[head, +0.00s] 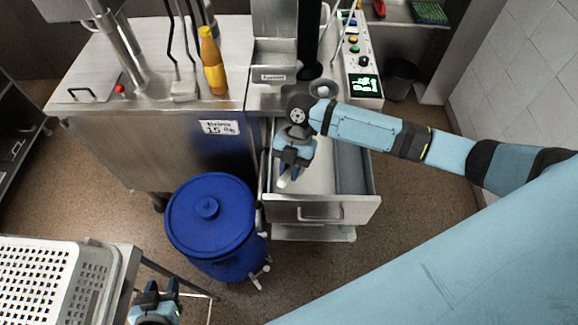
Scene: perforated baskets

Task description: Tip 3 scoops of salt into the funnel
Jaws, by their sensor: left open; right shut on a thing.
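My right gripper (287,172) reaches down over an open metal drawer (356,208) at the front of the steel machine. It is shut on a small whitish thing (281,184), mostly hidden by the fingers; I cannot tell whether it is a scoop. The drawer has a pale inside (318,180), which may be salt, but I cannot tell. My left gripper (159,288) is open and empty at the bottom edge, right of a white perforated basket (62,280). I cannot clearly make out a funnel; a metal hopper-like part (275,72) sits on the machine behind the drawer.
A blue lidded barrel (212,240) stands left of the drawer. An orange-yellow bottle (212,62) stands on the steel counter (140,85), which has a "Brine 15%" label (219,127). A control panel (362,60) is at the back right. Floor right of the drawer is clear.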

